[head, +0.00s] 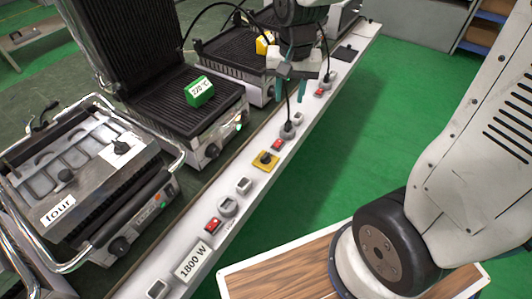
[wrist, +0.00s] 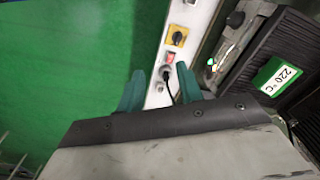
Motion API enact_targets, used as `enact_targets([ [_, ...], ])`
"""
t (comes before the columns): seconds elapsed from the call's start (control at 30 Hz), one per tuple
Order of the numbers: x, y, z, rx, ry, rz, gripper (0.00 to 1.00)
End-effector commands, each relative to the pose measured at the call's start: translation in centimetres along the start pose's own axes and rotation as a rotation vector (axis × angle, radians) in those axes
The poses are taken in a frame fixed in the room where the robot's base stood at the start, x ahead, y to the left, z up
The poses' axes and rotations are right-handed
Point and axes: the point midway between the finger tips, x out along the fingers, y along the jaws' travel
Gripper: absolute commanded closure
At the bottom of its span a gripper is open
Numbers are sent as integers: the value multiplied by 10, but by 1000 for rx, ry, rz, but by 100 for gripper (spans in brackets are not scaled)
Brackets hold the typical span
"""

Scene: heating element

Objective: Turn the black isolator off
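The black isolator is a black rotary knob (head: 265,157) on a square yellow plate, set in the white strip along the bench edge. In the wrist view the knob (wrist: 178,37) is near the top, above the fingertips. Its handle position is too small to read surely. My gripper (head: 288,92) hangs over the strip farther back than the knob, apart from it. Its two teal fingers are spread with nothing gripped. In the wrist view my gripper (wrist: 160,72) has a plug and black cable showing between and beyond its fingertips.
Red switches (head: 213,225), sockets (head: 228,206) and a plug with an upright cable (head: 288,130) line the strip. A contact grill (head: 140,215) and an open grill with a green 220 °C block (head: 199,91) stand left. Green floor lies right, with a wooden-topped table (head: 300,268) in front.

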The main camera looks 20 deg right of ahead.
Motion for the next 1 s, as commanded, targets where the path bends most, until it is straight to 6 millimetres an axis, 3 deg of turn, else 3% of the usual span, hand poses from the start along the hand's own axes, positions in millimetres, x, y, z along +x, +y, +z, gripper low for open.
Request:
enact_targets([
  [0.03,23,-8,-12,38,-15,8,64],
  [0.23,113,-35,-50,214,-32,21,64],
  [0.4,193,-49,-67,351,-42,32,64],
  [0.5,229,-53,-70,411,-46,37,64],
  [0.6,255,-55,-71,452,-46,39,64],
  [1.0,308,-55,-69,484,-49,43,64],
])
